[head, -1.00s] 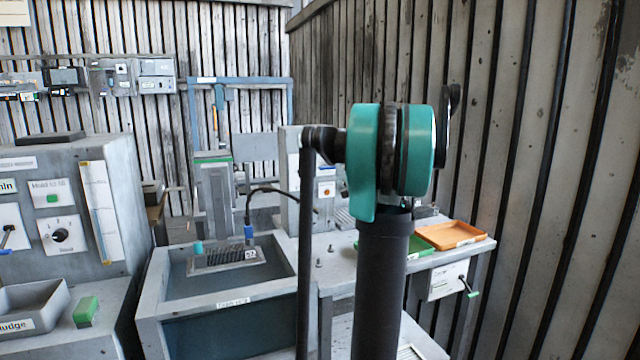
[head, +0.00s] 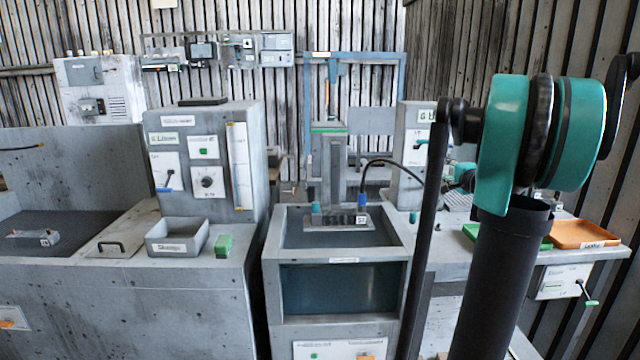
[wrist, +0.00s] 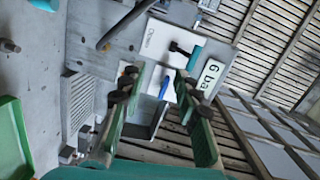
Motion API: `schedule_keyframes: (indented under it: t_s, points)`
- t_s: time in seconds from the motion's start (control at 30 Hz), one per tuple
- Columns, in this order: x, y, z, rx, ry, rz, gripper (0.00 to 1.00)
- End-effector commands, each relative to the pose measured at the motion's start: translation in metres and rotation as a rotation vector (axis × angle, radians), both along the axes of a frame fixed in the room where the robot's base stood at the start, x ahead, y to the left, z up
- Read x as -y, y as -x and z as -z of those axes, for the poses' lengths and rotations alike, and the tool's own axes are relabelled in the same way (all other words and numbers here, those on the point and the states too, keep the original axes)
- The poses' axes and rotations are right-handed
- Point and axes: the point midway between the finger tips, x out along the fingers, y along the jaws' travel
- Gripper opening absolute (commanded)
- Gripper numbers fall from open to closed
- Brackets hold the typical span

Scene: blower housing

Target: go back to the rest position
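My gripper (wrist: 156,82) shows in the wrist view with its two green, dark-tipped fingers spread apart. It is open, and nothing is held between the fingers. Beyond the fingertips are a pale panel with a teal-ended black handle (wrist: 185,52) and a blue-handled part (wrist: 164,87), both apart from the fingers as far as I can tell. In the head view my arm's teal joint and black column stand at the right. I cannot make out the gripper clearly there.
A grey tank (head: 345,262) stands at centre, with a grey control cabinet (head: 207,160) to its left. A grey bin (head: 177,238) and green block (head: 223,244) sit before the cabinet. An orange tray (head: 583,234) and green tray (wrist: 12,140) lie on the right bench.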

Motion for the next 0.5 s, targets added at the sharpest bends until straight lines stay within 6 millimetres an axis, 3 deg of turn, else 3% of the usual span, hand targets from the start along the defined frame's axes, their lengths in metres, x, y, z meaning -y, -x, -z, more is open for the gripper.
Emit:
schedule_keyframes:
  t_s: [0.27, 0.37, 0.5]
  points:
    - [-0.083, 0.032, 0.045, -0.114, 0.175, -0.154, 0.32]
    - [-0.125, 0.059, 0.075, -0.182, 0.281, -0.245, 0.32]
    - [-0.184, 0.114, 0.130, -0.303, 0.471, -0.396, 0.32]
